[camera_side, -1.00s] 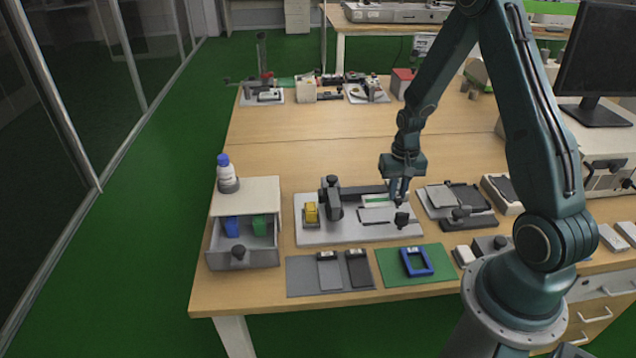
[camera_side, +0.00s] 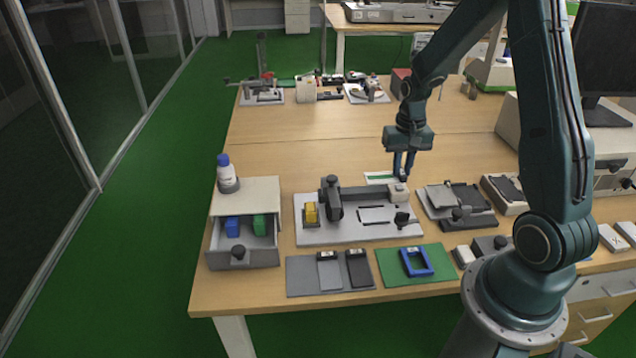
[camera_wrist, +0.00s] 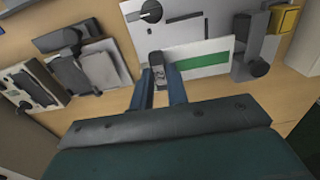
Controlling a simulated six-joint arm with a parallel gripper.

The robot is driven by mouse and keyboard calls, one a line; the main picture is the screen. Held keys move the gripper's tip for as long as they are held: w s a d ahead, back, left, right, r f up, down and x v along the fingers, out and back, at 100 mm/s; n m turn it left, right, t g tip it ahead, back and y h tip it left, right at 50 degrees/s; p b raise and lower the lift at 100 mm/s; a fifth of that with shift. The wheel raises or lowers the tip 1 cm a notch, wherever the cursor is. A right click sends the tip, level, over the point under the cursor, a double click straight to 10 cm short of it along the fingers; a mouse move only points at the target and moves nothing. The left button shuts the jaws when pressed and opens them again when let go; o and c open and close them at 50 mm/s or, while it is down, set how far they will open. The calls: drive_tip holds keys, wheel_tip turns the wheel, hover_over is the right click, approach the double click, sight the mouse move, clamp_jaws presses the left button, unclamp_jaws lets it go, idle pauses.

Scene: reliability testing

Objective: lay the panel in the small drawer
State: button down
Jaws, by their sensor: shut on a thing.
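The panel (camera_side: 380,178) is a thin white plate with a green stripe. My gripper (camera_side: 403,174) is shut on its right end in the side view, behind the horizontal bar of a test fixture (camera_side: 310,237). In the wrist view, my gripper (camera_wrist: 160,80) holds the panel (camera_wrist: 215,48), which extends to the right from the fingers. I cannot tell its exact height above the table. The small drawer (camera_side: 240,258) is grey, with a dark knob, and stands open at the table's front left. A blue block (camera_side: 231,227) and a green block (camera_side: 259,225) are at its back.
The fixture has an upright dark post (camera_side: 333,200) and a yellow block (camera_side: 311,212). Grey (camera_side: 300,277) and green (camera_side: 440,262) mats lie in front. The table behind the fixture is mostly clear.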

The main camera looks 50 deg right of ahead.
wheel_tip(320, 180, up, 2)
drive_tip(key=shift+r, duration=0.15)
drive_tip(key=w+a, duration=1.4)
drive_tip(key=a, duration=0.2)
drive_tip(key=w+a, duration=0.2)
drive_tip(key=a, duration=0.6)
drive_tip(key=w+a, duration=0.3)
drive_tip(key=a, duration=0.5)
drive_tip(key=f, duration=0.5)
drive_tip(key=shift+s+a, duration=0.2)
drive_tip(key=shift+a, duration=0.2)
drive_tip(key=shift+f, duration=0.2)
drive_tip(key=shift+f, duration=2.05)
drive_tip(key=shift+f, duration=1.65)
